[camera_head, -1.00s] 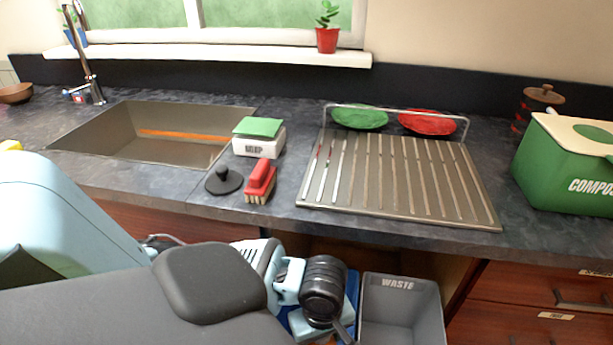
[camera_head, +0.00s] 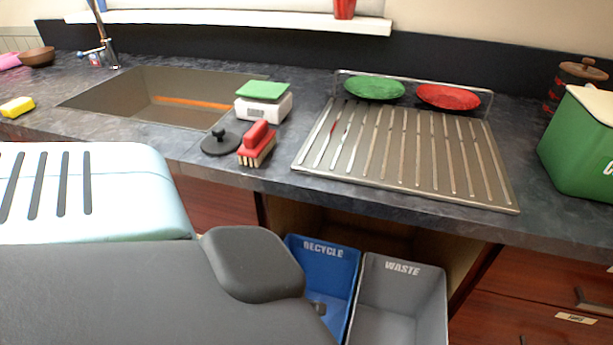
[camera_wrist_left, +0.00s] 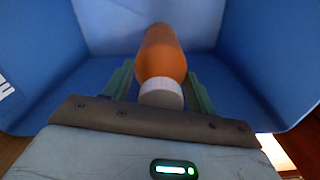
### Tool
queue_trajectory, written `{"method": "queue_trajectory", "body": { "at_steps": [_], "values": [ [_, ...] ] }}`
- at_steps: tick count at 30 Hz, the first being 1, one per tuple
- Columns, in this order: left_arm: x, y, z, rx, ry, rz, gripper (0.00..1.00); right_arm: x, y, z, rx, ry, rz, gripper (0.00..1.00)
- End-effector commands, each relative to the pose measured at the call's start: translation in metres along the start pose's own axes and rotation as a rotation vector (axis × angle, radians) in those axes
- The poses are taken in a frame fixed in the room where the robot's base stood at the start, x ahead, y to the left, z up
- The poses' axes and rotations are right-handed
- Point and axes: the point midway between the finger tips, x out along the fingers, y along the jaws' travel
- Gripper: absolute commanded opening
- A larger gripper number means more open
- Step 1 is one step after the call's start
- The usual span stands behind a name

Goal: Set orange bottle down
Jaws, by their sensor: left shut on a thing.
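The orange bottle (camera_wrist_left: 161,52) with a white cap (camera_wrist_left: 161,93) shows in the left wrist view, between the green fingers of my left gripper (camera_wrist_left: 161,82). The gripper is shut on it, with the cap toward the camera. Blue walls surround the bottle, and this looks like the inside of the blue RECYCLE bin (camera_head: 322,270). Whether the bottle touches the bin's floor I cannot tell. In the head view my left arm reaches toward the bin, and its gripper and the bottle are hidden. My right gripper is not in view.
The grey WASTE bin (camera_head: 402,285) stands right of the blue bin, below the counter edge. Above are a drying rack (camera_head: 400,155), a red brush (camera_head: 257,144), a black lid (camera_head: 220,143), a white box with a green top (camera_head: 263,102) and the sink (camera_head: 165,98).

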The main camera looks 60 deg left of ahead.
Motion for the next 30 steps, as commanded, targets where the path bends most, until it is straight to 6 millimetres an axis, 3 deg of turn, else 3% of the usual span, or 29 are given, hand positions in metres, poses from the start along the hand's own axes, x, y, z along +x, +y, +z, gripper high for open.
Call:
{"method": "queue_trajectory", "body": {
  "at_steps": [5, 13, 23, 30],
  "values": [
    [0.008, 0.0, 0.0, -0.001, 0.001, -0.001, 0.24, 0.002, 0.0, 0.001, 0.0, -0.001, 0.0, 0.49],
    [0.053, 0.0, 0.0, 0.0, 0.002, 0.0, 0.24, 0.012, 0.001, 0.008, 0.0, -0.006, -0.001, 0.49],
    [0.065, 0.001, 0.0, 0.001, 0.0, 0.001, 0.24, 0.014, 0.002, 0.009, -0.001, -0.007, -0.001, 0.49],
    [0.094, 0.0, 0.0, 0.001, 0.002, -0.002, 0.24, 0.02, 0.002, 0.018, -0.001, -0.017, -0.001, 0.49]
  ]
}}
